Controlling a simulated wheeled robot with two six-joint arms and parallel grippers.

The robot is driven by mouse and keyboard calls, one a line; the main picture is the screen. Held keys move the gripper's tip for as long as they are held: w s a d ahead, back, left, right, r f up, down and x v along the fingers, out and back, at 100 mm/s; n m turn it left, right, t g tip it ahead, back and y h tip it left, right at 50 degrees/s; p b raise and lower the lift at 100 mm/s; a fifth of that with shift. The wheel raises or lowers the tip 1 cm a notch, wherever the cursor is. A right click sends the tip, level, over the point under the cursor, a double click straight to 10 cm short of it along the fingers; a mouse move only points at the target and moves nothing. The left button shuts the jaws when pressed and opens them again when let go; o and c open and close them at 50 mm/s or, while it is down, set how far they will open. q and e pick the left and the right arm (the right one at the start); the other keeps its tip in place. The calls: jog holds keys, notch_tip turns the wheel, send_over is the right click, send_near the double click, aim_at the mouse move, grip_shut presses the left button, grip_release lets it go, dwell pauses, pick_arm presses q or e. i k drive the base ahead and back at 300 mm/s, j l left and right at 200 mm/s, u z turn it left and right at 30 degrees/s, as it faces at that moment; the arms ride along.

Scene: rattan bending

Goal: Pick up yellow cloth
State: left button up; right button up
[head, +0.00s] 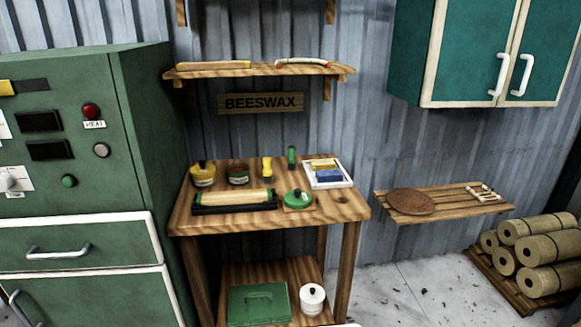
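The yellow cloth (322,164) appears to be the small folded yellow piece in the white tray (347,183) at the back right of the wooden table (334,208). A blue folded piece (328,176) lies in front of it in the same tray. The yellow piece is small here, so its folds cannot be made out. Neither of my grippers is in view.
Jars (203,176), a black tray with a pale roll (232,197) and a green round tin (297,199) share the tabletop. A wall shelf (262,70) hangs above. A green cabinet (100,190) stands close on the left.

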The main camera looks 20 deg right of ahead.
aim_at(321, 165)
jog(key=l+u, duration=0.1)
jog(key=u, duration=0.3)
jog(key=l+u, duration=0.15)
jog(key=u, duration=0.25)
jog(key=l+u, duration=0.15)
jog(key=u, duration=0.25)
jog(key=l+u, duration=0.1)
jog(key=u, duration=0.3)
jog(key=k+l, duration=0.1)
jog(key=l, duration=0.35)
jog(key=k+l, duration=0.1)
jog(key=l, duration=0.35)
jog(key=k+l, duration=0.15)
jog(key=l, duration=0.3)
jog(key=k+l, duration=0.1)
jog(key=l, duration=0.35)
jog(key=k+l, duration=0.1)
jog(key=l, duration=0.35)
jog(key=k+l+u, duration=0.1)
jog(key=l, duration=0.35)
